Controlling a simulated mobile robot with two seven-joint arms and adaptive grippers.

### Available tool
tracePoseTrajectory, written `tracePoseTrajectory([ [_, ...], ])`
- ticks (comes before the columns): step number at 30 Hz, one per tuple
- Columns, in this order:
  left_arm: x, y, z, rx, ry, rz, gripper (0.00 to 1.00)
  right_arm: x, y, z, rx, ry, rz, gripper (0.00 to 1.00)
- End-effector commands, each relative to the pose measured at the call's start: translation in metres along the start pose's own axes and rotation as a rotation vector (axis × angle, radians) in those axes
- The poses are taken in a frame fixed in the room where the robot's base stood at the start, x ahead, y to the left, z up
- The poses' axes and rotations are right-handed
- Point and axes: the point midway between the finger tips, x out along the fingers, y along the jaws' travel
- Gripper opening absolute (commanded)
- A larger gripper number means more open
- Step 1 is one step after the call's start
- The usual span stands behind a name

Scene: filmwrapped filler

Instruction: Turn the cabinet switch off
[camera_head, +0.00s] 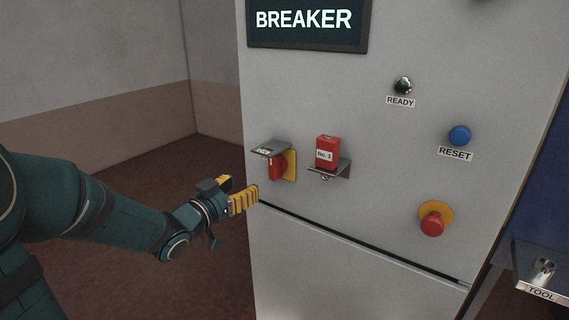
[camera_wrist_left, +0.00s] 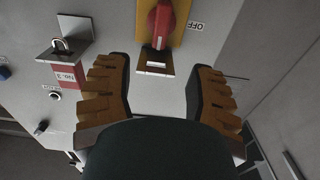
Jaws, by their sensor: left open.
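The cabinet switch is a red handle (camera_head: 276,166) on a yellow plate (camera_head: 291,164), on the front of the grey cabinet (camera_head: 310,80). A small grey labelled piece (camera_head: 262,151) sits at its upper end. In the left wrist view the red handle (camera_wrist_left: 159,24) runs lengthwise up the picture, with an "OFF" label (camera_wrist_left: 197,26) beside the plate. My left gripper (camera_head: 243,197) is open and empty, below and left of the switch. In the wrist view its fingers (camera_wrist_left: 160,70) are spread, with the switch beyond them. I see no contact. My right gripper is not in view.
A red "No. 3" padlock-like block (camera_head: 328,153) sits on a metal bracket (camera_head: 330,172) right of the switch. Further right are the blue RESET button (camera_head: 459,135), the red push button (camera_head: 432,225) and a TOOL holder (camera_head: 541,272). Left of the cabinet is open floor.

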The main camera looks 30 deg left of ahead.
Motion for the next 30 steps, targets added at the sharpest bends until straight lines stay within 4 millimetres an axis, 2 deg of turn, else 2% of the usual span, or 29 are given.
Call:
tracePoseTrajectory([
  [5,0.013,0.001,0.000,0.002,0.003,0.004,0.55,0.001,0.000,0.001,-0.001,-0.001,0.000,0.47],
  [21,0.112,0.001,0.000,0.000,0.002,0.003,0.55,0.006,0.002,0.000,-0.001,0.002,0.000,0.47],
  [25,0.127,0.001,-0.001,0.001,0.002,0.003,0.55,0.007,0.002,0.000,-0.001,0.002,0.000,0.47],
  [30,0.137,0.001,-0.001,0.001,0.002,0.002,0.55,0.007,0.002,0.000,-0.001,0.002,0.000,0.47],
])
